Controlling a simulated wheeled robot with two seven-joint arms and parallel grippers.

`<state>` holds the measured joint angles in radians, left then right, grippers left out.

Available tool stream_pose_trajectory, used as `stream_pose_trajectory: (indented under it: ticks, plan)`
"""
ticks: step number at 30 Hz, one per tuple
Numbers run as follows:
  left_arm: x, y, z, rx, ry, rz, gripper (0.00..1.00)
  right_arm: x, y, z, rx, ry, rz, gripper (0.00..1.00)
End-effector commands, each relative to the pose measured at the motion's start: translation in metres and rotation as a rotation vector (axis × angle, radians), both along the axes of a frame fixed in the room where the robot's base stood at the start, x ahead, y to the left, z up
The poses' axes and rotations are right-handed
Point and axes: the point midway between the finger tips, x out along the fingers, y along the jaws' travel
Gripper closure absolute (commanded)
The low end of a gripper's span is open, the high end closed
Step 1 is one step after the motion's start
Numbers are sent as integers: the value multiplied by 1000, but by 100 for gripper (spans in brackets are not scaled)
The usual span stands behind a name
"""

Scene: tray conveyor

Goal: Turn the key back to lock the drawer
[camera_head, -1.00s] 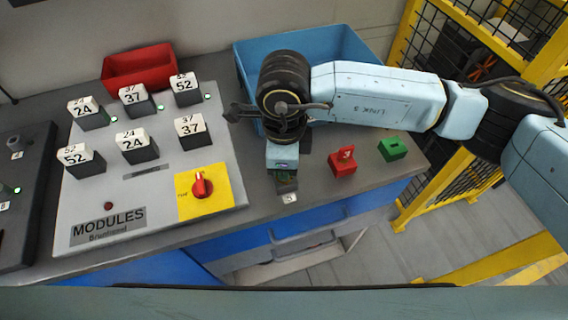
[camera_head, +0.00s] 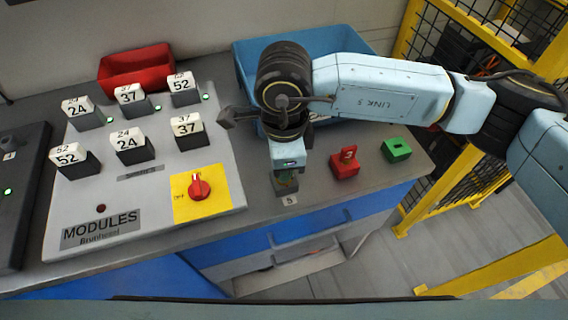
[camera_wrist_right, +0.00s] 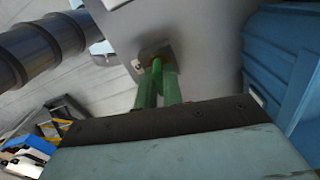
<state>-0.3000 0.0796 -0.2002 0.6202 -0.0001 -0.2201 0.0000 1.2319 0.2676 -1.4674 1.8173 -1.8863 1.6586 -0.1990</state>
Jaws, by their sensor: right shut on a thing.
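A grey lock block (camera_head: 285,186) labelled 5 stands near the front edge of the bench. My right gripper (camera_head: 286,177) points down onto it and is shut on the key there; the key is mostly hidden by the fingers. In the right wrist view the green fingers (camera_wrist_right: 158,82) meet at the grey block (camera_wrist_right: 154,50), with a small brownish bit of the key (camera_wrist_right: 157,62) between them. The key's angle cannot be told. The drawer front (camera_head: 280,240) lies below the bench; its exact state is unclear. My left gripper is not in view.
A red block with a 3 (camera_head: 345,164) and a green block (camera_head: 396,150) stand to the right. A blue bin (camera_head: 335,42) is behind my arm. The modules panel (camera_head: 150,210) with a red rotary switch (camera_head: 199,187) is to the left. Yellow fencing (camera_head: 440,185) stands at right.

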Motion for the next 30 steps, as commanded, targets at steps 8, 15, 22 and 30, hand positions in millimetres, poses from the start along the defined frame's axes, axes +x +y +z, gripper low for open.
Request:
stream_pose_trajectory:
  ticks: [8, 15, 22, 30]
  plan:
    - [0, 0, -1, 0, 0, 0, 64, 0, 0, 0, 0, 0, 7, 100]
    - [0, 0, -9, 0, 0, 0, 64, 0, 0, -1, 0, 1, 60, 100]
    - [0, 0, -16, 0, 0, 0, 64, 0, 0, -1, 0, 0, 114, 100]
    - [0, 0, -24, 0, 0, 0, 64, 0, 0, -1, -1, 0, 178, 100]
